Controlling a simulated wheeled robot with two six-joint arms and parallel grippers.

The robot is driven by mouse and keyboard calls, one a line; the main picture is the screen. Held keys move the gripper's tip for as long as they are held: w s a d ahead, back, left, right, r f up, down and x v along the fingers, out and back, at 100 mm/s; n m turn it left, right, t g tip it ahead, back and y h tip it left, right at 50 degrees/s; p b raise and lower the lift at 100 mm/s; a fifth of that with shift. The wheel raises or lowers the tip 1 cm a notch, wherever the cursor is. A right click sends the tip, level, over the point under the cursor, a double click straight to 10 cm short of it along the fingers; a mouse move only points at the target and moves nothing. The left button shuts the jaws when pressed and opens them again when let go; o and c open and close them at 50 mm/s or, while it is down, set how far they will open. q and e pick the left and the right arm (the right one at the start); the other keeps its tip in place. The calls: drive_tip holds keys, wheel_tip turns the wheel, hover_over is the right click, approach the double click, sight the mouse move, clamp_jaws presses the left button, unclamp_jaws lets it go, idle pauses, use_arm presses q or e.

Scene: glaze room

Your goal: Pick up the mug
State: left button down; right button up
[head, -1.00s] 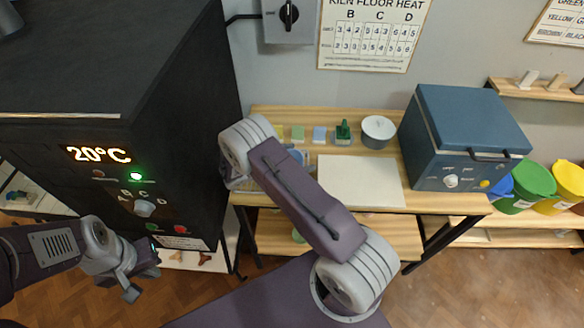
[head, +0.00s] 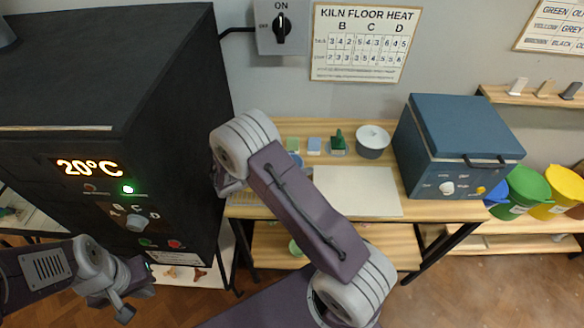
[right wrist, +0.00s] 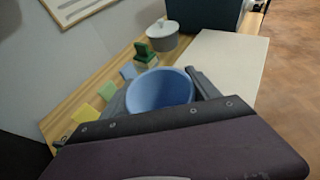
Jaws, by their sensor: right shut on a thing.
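The mug (right wrist: 160,91) is blue and shows in the right wrist view, its open rim facing the camera, with no handle visible. My right gripper (right wrist: 165,95) is shut on it, with one dark finger on each side. In the head view my right arm hides most of the right gripper and the mug. My left gripper (head: 132,288) is at the lower left of the head view, in front of the black kiln, open and with nothing visible between its fingers.
The wooden table (head: 285,128) bears a pale board (head: 355,190), a lidded grey pot (head: 373,142), a green stamp-like block (head: 338,142), small coloured tiles (head: 314,146) and a blue box (head: 455,145). The black kiln (head: 180,130) stands close at left. Coloured buckets (head: 527,188) are at right.

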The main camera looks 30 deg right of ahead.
drive_tip(key=shift+o, duration=0.2)
drive_tip(key=s+r, duration=0.5)
drive_tip(key=s, duration=0.4)
drive_tip(key=shift+s+a+r+b, duration=0.2)
drive_tip(key=shift+r+b, duration=0.1)
drive_tip(key=shift+b, duration=0.1)
drive_tip(key=shift+w, duration=0.1)
